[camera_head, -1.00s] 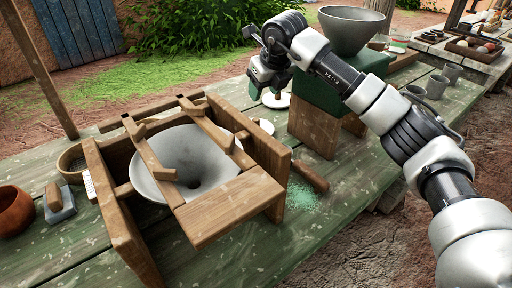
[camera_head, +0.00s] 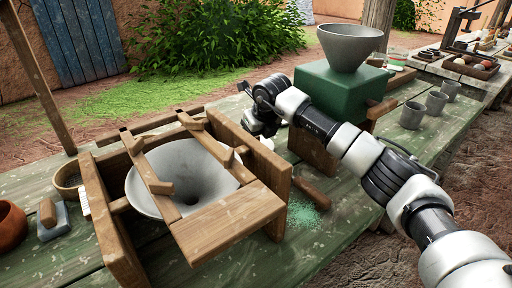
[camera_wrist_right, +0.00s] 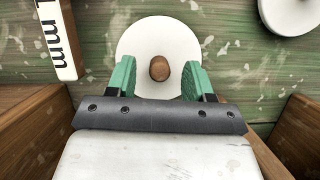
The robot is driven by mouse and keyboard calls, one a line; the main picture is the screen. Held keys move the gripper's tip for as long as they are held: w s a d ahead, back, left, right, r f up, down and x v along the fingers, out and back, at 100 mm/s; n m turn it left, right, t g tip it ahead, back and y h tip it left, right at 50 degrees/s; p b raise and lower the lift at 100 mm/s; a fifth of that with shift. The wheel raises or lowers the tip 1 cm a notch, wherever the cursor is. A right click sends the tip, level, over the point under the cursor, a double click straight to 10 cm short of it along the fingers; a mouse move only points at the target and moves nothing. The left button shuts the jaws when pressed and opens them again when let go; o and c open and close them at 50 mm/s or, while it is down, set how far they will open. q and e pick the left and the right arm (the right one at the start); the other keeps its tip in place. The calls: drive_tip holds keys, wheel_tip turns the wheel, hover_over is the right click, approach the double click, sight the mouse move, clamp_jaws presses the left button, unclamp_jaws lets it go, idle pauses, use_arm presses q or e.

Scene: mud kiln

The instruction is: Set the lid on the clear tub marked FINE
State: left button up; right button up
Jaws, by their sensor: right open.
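A round white lid (camera_wrist_right: 148,38) with a brown knob (camera_wrist_right: 159,68) lies on the green table in the right wrist view. My right gripper (camera_wrist_right: 158,74) is open, with its green fingers on either side of the knob and a gap to it on both sides. In the head view my right gripper (camera_head: 260,123) is low behind the wooden frame, its fingertips hidden. I cannot make out the clear tub marked FINE in either view. My left gripper is not in view.
A wooden frame (camera_head: 225,222) holding a grey funnel (camera_head: 185,165) stands in front of my right gripper. A green box (camera_head: 340,90) with a grey hopper (camera_head: 350,45) stands right of it. Another white disc (camera_wrist_right: 290,12) and a marked white strip (camera_wrist_right: 55,38) lie near the lid.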

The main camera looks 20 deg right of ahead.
drive_tip(key=shift+w+f, duration=0.15)
drive_tip(key=shift+f, duration=0.25)
clamp_jaws()
drive_tip(key=shift+r, duration=0.1)
